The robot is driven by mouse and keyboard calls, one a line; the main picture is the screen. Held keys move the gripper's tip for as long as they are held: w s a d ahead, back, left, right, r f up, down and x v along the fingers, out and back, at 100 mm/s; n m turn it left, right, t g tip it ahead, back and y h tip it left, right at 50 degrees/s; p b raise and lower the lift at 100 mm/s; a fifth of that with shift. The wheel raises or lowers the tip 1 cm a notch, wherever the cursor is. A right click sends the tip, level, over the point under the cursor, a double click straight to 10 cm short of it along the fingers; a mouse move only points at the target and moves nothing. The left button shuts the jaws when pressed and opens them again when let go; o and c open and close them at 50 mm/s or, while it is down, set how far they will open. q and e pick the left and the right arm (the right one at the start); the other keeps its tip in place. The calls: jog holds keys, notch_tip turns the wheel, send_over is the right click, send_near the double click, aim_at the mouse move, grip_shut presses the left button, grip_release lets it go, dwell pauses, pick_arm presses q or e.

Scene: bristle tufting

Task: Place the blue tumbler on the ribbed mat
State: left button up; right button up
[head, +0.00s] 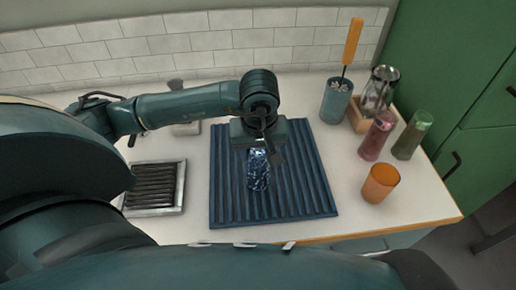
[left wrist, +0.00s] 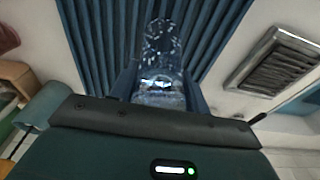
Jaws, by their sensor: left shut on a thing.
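The blue tumbler (head: 259,172) is a patterned, glassy cup, and it is over the middle of the ribbed mat in the head view. The ribbed mat (head: 303,190) is dark blue and lies flat on the counter. My left gripper (head: 258,150) is above the mat, shut on the tumbler near its upper end. In the left wrist view the tumbler (left wrist: 163,65) is between the two fingers, with the mat's ribs (left wrist: 90,40) behind it. I cannot tell whether its base touches the mat. My right gripper is not in view.
A dark slatted tray (head: 180,190) lies left of the mat. To the right stand an orange cup (head: 380,183), a red tumbler (head: 376,136), a green tumbler (head: 411,135) and a teal holder (head: 335,102) with an orange-handled brush (head: 352,42). Bare mat surrounds the tumbler.

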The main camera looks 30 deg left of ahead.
pick_arm(q)
jog(key=shift+f, duration=0.1)
jog(key=o, duration=1.1)
jog(key=shift+o, duration=0.2)
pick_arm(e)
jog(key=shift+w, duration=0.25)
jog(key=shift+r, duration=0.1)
pick_arm(q)
jog(key=shift+r, duration=0.25)
jog(key=r, duration=0.3)
jog(key=s+r, duration=0.1)
jog(key=r, duration=0.3)
jog(key=d+r+b, duration=0.1)
jog(key=r, duration=0.2)
jog(key=shift+s+r, duration=0.15)
jog(key=shift+r, duration=0.15)
jog(key=shift+s+d+r, duration=0.1)
jog(key=shift+r, duration=0.45)
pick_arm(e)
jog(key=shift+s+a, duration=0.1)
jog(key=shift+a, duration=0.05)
